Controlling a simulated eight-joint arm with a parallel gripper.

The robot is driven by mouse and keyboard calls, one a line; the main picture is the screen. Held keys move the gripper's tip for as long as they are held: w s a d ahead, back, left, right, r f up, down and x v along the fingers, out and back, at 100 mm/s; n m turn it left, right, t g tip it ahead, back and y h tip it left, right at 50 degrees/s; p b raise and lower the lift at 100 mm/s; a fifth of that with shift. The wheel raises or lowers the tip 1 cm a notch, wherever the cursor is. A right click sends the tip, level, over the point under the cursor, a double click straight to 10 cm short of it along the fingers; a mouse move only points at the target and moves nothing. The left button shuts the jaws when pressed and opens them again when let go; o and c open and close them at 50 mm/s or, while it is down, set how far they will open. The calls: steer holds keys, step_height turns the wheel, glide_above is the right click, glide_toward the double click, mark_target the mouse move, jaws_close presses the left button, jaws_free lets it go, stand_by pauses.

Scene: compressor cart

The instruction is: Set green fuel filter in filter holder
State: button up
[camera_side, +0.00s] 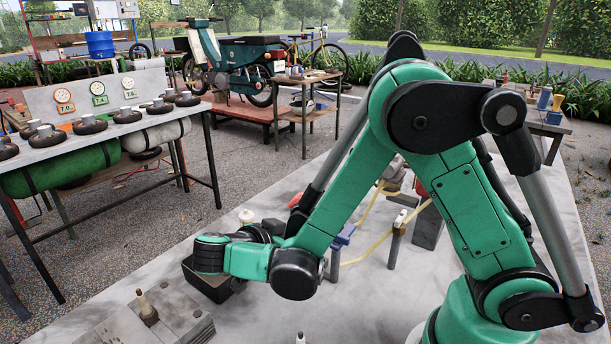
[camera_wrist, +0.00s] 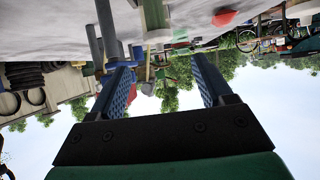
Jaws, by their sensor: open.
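I cannot pick out the green fuel filter with certainty in either view. In the wrist view my gripper (camera_wrist: 163,76) is open, with its two blue ridged fingers wide apart and no held part visible between them. A pale and green upright shape lies beyond the fingertips, too unclear to name. In the side view my gripper is mostly hidden behind my green wrist. A blue clamp-like part on a metal post (camera_side: 343,236) stands just right of my wrist; I cannot tell whether it is the filter holder. A grey post (camera_wrist: 108,30) shows near the left finger in the wrist view.
A dark open tray (camera_side: 211,287) lies beneath my wrist. A metal block with a plug (camera_side: 148,312) sits at the front left. A pale-topped post (camera_side: 398,226) and yellow hose stand behind my arm. A red part (camera_wrist: 225,18) lies on the worktop.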

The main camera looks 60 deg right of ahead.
step_height(320, 180, up, 6)
steer(key=s+a+n+t+y, duration=0.2)
steer(key=n+t+y, duration=0.5)
steer(key=n+y, duration=0.5)
steer(key=shift+s+n, duration=0.15)
steer(key=shift+n, duration=2.85)
